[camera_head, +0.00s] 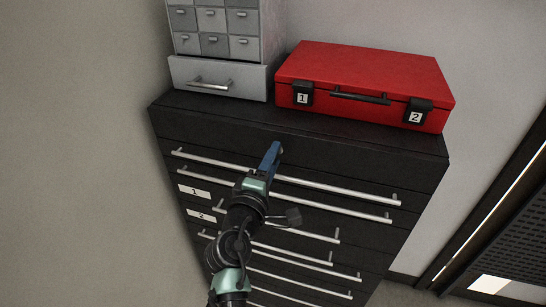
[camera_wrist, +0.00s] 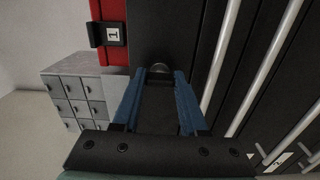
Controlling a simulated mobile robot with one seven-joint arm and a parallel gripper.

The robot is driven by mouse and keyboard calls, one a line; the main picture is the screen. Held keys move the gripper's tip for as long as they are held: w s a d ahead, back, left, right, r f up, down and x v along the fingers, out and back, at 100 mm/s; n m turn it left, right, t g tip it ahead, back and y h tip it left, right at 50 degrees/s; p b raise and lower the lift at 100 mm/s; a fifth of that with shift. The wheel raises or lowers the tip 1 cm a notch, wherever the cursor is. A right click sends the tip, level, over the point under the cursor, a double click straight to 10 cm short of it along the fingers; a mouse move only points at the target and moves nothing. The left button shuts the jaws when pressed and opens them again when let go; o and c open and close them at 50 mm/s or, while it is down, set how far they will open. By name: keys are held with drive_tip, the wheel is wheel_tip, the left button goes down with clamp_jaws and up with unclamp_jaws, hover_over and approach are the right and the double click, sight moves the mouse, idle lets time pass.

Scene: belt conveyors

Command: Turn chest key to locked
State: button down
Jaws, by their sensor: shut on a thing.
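The dark chest of drawers (camera_head: 352,157) stands against the wall with long silver handles across its front. My gripper (camera_head: 277,148) reaches the plain top panel of the chest, above the uppermost handle. In the wrist view, my gripper (camera_wrist: 160,76) has its two blue fingers on either side of a small rounded grey metal key (camera_wrist: 160,68) at the panel. The jaws are shut on this key. Its shaft and the lock are hidden, so I cannot tell its exact angle.
A red case (camera_head: 365,76) with latches marked 1 and 2 lies on the chest top. A grey small-drawer cabinet (camera_head: 216,74) stands beside it. Drawer handles (camera_head: 330,188) stick out just below my gripper.

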drive_tip(key=shift+a+n, duration=0.1)
drive_tip(key=shift+n, duration=0.2)
drive_tip(key=shift+c, duration=2.2)
unclamp_jaws()
drive_tip(key=shift+s, duration=0.15)
drive_tip(key=b+v, duration=0.3)
drive_tip(key=v, duration=0.9)
drive_tip(key=shift+s+b, duration=0.35)
drive_tip(key=shift+a, duration=0.1)
